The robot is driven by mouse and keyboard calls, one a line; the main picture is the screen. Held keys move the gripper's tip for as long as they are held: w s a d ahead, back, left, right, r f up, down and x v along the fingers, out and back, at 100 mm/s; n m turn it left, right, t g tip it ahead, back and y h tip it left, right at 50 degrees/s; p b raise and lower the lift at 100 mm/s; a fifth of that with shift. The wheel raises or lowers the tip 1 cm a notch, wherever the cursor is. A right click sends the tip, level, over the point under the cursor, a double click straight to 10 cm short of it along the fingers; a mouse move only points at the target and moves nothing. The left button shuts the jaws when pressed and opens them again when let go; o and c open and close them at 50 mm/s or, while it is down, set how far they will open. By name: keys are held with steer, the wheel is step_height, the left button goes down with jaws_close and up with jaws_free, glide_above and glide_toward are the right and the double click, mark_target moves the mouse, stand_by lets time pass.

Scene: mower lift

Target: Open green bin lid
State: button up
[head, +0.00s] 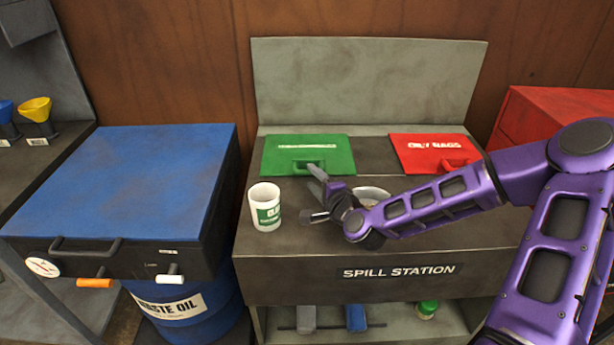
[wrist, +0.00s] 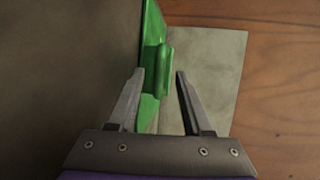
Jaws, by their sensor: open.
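The green bin lid (head: 284,160) lies shut on the back left of the spill station top in the head view. Its handle (head: 308,165) sticks up near its front edge. My gripper (head: 317,178) is at the front of the lid, close to the handle. In the wrist view the green lid (wrist: 150,50) runs up from between the fingers. The handle (wrist: 163,72) sits between and just beyond the fingertips of my gripper (wrist: 160,74). The fingers are spread apart and hold nothing. I cannot tell whether either finger touches the handle.
A white cup with a green label (head: 265,208) stands left of my gripper. A metal bowl (head: 372,196) is partly hidden behind my arm. The red lid (head: 434,150) lies to the right. A grey back panel (head: 365,80) rises behind. A blue-topped cabinet (head: 120,180) stands left.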

mark_target(308, 174)
steer(key=shift+x, duration=2.25)
jaws_close()
